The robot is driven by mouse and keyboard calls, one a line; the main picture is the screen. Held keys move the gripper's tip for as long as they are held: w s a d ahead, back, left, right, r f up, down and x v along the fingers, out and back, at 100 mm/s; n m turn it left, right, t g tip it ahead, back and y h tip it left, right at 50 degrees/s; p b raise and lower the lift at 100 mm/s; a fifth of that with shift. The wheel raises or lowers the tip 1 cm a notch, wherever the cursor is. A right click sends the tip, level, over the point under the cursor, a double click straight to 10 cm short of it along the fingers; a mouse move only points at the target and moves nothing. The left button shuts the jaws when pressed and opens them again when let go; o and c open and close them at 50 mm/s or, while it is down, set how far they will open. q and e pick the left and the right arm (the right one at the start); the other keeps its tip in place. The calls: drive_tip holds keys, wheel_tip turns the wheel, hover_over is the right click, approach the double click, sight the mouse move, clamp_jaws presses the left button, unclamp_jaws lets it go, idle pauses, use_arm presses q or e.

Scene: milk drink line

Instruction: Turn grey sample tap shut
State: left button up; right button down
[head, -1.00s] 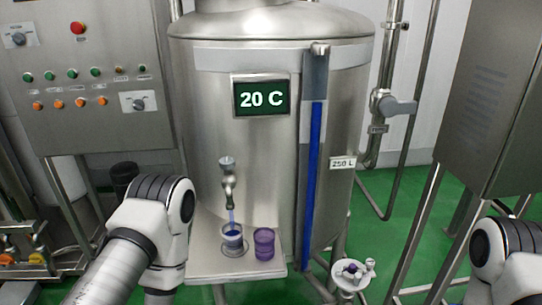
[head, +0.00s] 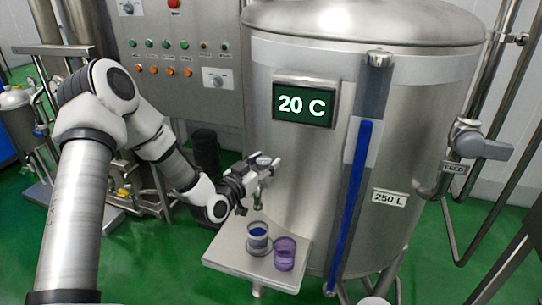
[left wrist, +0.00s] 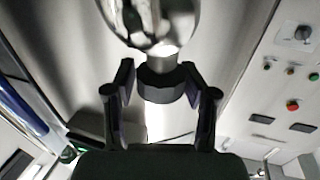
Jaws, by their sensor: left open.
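The grey sample tap (head: 263,160) is on the front of the steel tank, mostly hidden behind my left gripper (head: 259,184). In the left wrist view its dark grey knob (left wrist: 160,86) lies between the two fingers of my left gripper (left wrist: 159,82). The fingers are open, one on each side of the knob, with a gap seemingly left on both sides. A cup with blue liquid (head: 258,240) stands on the shelf below the tap. Whether liquid is running now is hard to tell behind the gripper. My right gripper is out of view.
A purple cup (head: 285,254) stands beside the blue one on the small steel shelf (head: 228,252). The tank (head: 420,130) carries a 20 C display (head: 304,102) and a blue level gauge (head: 354,190). A control panel (head: 180,60) stands behind my left arm.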

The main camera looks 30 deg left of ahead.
use_arm(q)
drive_tip(key=w, duration=0.2)
drive_tip(key=shift+w+f, duration=0.1)
drive_tip(key=shift+w, duration=0.3)
drive_tip(key=shift+s, duration=0.15)
drive_tip(key=c, duration=0.9)
drive_tip(key=shift+c, duration=0.3)
